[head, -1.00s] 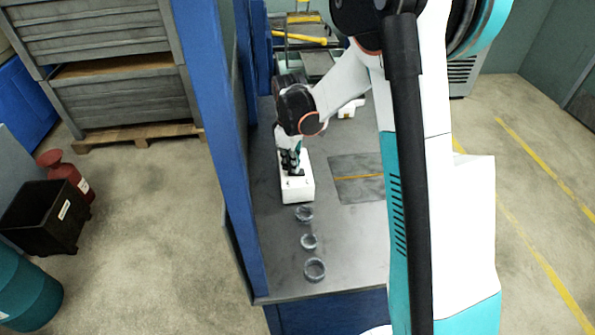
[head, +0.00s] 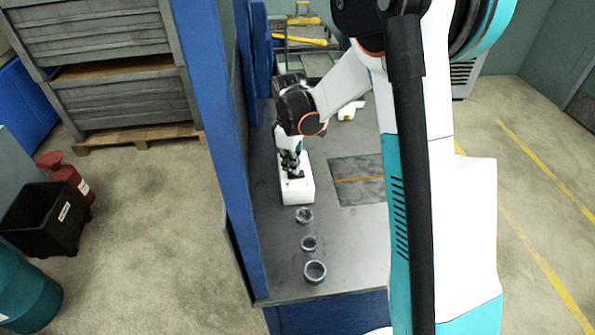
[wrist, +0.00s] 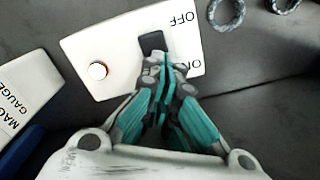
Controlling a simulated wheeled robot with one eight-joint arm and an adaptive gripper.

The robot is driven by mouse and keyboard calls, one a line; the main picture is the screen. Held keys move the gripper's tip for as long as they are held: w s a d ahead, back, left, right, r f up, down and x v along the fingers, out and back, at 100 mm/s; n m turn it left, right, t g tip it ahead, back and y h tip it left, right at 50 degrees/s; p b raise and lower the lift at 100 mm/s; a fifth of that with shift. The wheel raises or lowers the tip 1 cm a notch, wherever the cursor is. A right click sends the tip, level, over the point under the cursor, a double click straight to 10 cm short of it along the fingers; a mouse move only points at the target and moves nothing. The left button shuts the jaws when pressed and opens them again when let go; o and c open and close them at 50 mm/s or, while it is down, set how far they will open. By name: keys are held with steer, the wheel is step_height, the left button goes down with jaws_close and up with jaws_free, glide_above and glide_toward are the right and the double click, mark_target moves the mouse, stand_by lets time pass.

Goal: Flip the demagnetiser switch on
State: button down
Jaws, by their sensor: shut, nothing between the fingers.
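The demagnetiser is a white box (head: 298,194) on the grey bench, below my gripper in the head view. In the wrist view the white box (wrist: 115,45) carries the words OFF and ON, a black switch (wrist: 152,41) between them and a small round indicator (wrist: 98,70). My gripper (wrist: 166,68) is shut and empty, its fingertips at the ON side, close to the switch. I cannot tell whether they touch it. In the head view my gripper (head: 291,168) is over the box and hides part of its top.
Several grey rings stand on the bench, the nearest one (head: 315,271) by the front edge. A white magnetic gauge box (wrist: 28,95) lies beside the demagnetiser in the wrist view. A dark plate (head: 357,180) is to the right. A blue post (head: 225,150) stands close on the left.

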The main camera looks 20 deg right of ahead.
mark_target(291, 174)
steer(key=shift+r+p, duration=1.5)
steer(key=shift+r, duration=1.35)
steer(key=shift+s+r, duration=0.1)
steer(key=shift+r, duration=0.05)
steer(key=s+r+m+t+b, duration=0.4)
steer(key=s+r+m, duration=0.1)
steer(key=s+r, duration=0.6)
steer(key=s+f+m+t+b, duration=0.2)
steer(key=s+m+t, duration=0.1)
steer(key=s, duration=1.1)
steer(key=shift+m+b, duration=0.35)
steer(key=shift+m, duration=0.55)
